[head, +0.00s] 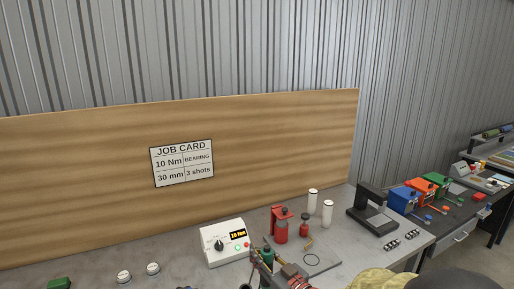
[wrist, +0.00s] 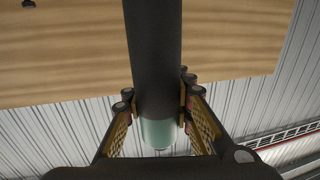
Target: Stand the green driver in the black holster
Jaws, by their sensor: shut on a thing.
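My gripper (wrist: 158,118) is shut on a dark cylinder with a pale green end, which I take to be the green driver (wrist: 157,132). The dark shaft runs up out of the top of the wrist view, between the two lattice fingers. In the head view, a small green part (head: 267,255) shows beside my gripper (head: 272,268) at the bottom edge, right of the white box; most of the gripper is cut off. I cannot make out the black holster for certain in either view.
A white box with a dial and display (head: 226,243) stands on the grey bench. Red tools (head: 280,225), white cylinders (head: 327,213) and a black stand (head: 371,207) are to the right. Round white-topped pieces (head: 153,268) and a green block (head: 59,284) are at left.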

